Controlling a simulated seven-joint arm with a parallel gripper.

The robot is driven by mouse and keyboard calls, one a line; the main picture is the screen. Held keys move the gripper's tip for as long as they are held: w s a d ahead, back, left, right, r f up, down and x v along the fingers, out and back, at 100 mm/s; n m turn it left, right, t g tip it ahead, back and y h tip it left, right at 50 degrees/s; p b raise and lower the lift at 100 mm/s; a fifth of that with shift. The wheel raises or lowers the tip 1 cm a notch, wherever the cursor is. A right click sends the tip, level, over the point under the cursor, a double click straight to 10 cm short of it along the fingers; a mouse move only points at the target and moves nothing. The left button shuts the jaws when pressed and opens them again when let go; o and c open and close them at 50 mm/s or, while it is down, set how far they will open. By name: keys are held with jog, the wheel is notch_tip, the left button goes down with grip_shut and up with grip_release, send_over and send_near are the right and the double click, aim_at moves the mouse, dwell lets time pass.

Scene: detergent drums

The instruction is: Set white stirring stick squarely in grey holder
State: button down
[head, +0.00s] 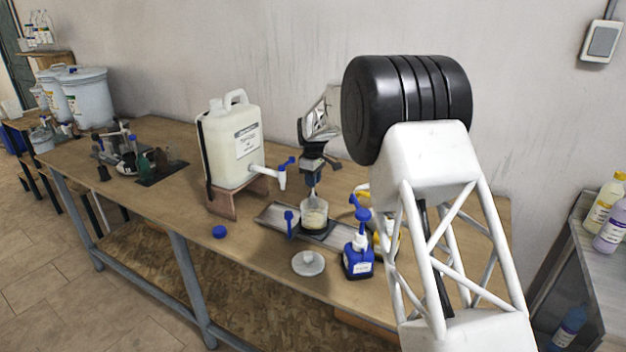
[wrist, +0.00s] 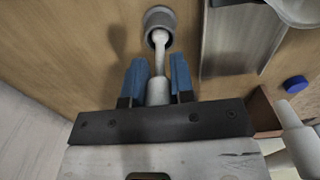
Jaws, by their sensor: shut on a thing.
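In the wrist view, the white stirring stick (wrist: 159,60) runs from between my gripper's (wrist: 157,75) two blue fingers towards the round grey holder (wrist: 160,20). The fingers are shut on its thicker end. Its far end overlaps the holder's dark mouth; I cannot tell how deep it is, or whether it sits square. The stick looks slightly tilted. In the head view, my gripper (head: 312,182) points down behind and above a clear beaker (head: 314,214). I cannot make out the stick or holder there.
A metal tray (head: 270,213) lies near the beaker. A large white jug (head: 232,145) with a tap stands left on a wooden stand (head: 236,200). A blue pump bottle (head: 357,258), a white lid (head: 308,263) and a blue cap (head: 219,232) are in front.

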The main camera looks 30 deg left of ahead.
jog(key=shift+c, duration=2.4)
grip_release()
jog(key=shift+r, duration=0.2)
jog(key=shift+r, duration=3.55)
jog(key=shift+r, duration=0.1)
